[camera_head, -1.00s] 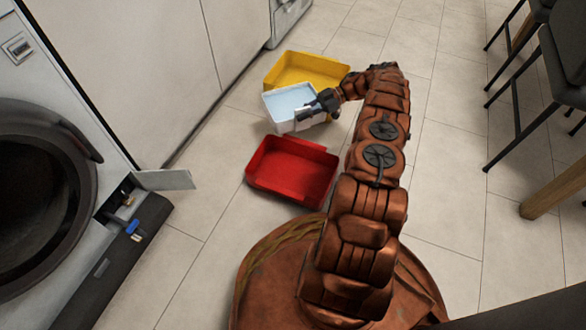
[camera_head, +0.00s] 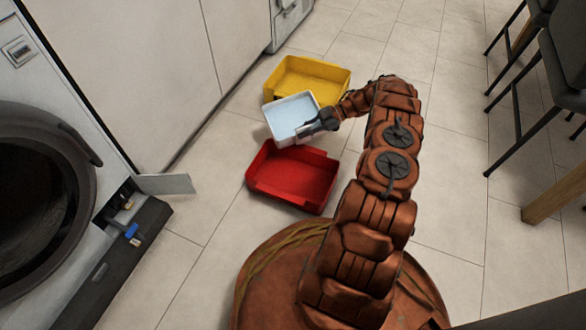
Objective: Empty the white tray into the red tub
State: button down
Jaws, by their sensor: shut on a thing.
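The white tray (camera_head: 268,115) is between the yellow and red tubs, with a pale blue content or inner surface showing; I cannot tell which. It is turned and looks tilted toward the red tub. My gripper (camera_head: 308,128) is shut on the tray's near right rim. The red tub (camera_head: 300,178) stands on the floor just in front of the tray, and its inside looks empty. The tray's near edge is close to the red tub's back wall; whether they touch is unclear.
A yellow tub (camera_head: 308,72) stands behind the tray. A white washing machine (camera_head: 45,190) at left has an open flap (camera_head: 165,184) and a drawer unit with a blue part (camera_head: 131,231). Chairs (camera_head: 560,75) and a wooden leg (camera_head: 550,197) are at right. Tiled floor between is clear.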

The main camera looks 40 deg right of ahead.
jog(key=shift+s+a+r, duration=0.1)
jog(key=shift+r, duration=0.25)
jog(key=shift+s+n, duration=0.15)
jog(key=shift+n, duration=0.15)
jog(key=shift+a+f, duration=0.1)
jog(key=shift+s+a+t+h, duration=0.2)
jog(key=shift+t+h, duration=0.1)
jog(key=shift+h, duration=0.2)
jog(key=shift+s+a+f+n+t+h+p, duration=0.3)
jog(key=shift+s+a+f+n+h+p, duration=0.2)
jog(key=shift+n, duration=0.2)
dwell(0.8)
jog(key=shift+s+a+r+n+t+h+p, duration=0.2)
jog(key=shift+s+a+n+t+h+p, duration=0.15)
jog(key=shift+p, duration=0.75)
jog(key=shift+s+a+f+n+t+h+p, duration=0.2)
jog(key=shift+f+n+t+h+p, duration=0.25)
jog(key=shift+p, duration=0.35)
dwell(0.8)
jog(key=shift+r+n+h+p, duration=0.15)
jog(key=shift+n+h+p, duration=0.3)
jog(key=shift+p, duration=0.4)
dwell(0.5)
